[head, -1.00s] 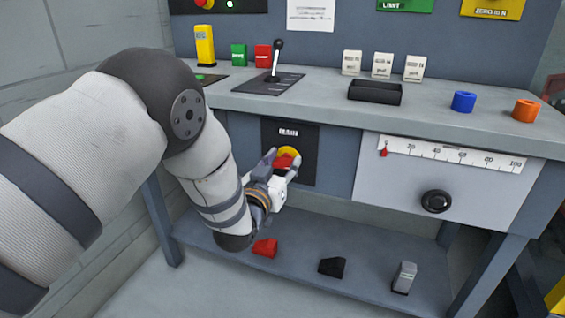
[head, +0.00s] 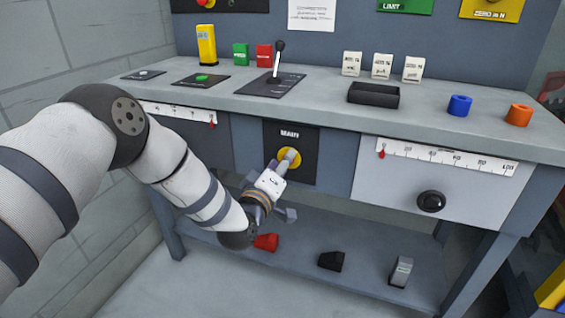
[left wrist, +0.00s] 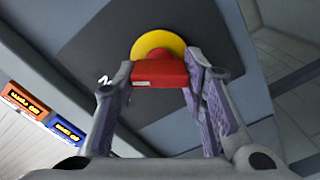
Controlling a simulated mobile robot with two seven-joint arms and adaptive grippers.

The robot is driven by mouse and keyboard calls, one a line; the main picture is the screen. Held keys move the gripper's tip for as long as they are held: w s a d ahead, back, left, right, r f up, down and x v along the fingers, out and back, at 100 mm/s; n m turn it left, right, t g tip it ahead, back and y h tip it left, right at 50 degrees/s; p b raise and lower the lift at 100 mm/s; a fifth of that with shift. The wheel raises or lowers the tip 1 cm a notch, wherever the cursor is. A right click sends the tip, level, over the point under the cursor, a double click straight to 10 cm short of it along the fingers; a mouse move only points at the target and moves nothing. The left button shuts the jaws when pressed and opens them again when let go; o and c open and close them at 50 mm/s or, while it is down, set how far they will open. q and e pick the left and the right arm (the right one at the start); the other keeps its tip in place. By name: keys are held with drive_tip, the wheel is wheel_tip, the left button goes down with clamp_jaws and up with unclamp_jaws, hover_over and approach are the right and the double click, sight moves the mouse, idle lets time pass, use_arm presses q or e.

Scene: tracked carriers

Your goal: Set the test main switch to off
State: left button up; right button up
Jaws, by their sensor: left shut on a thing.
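The main switch is a red handle (left wrist: 160,72) on a yellow disc (head: 290,160) on a black plate (head: 304,143) labelled MAIN, in the bench front. The disc also shows in the left wrist view (left wrist: 157,43). My left gripper (head: 287,157) reaches the switch from below left. In the left wrist view its two fingers (left wrist: 161,82) are shut on the red handle, one at each end. In the head view the gripper hides the handle. The plate looks tilted in the left wrist view. My right gripper is not in view.
A black knob (head: 431,201) is to the right. Red (head: 266,242), black (head: 331,261) and grey (head: 401,271) pieces sit on the lower shelf.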

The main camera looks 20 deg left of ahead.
use_arm(q)
drive_tip(key=n, duration=0.3)
drive_tip(key=shift+f, duration=0.2)
drive_tip(key=shift+n+b, duration=0.5)
drive_tip(key=shift+n, duration=1.4)
drive_tip(key=shift+d, duration=0.1)
drive_tip(key=o, duration=1.2)
drive_tip(key=shift+c, duration=0.2)
drive_tip(key=s, duration=1.2)
drive_tip(key=shift+a, duration=0.25)
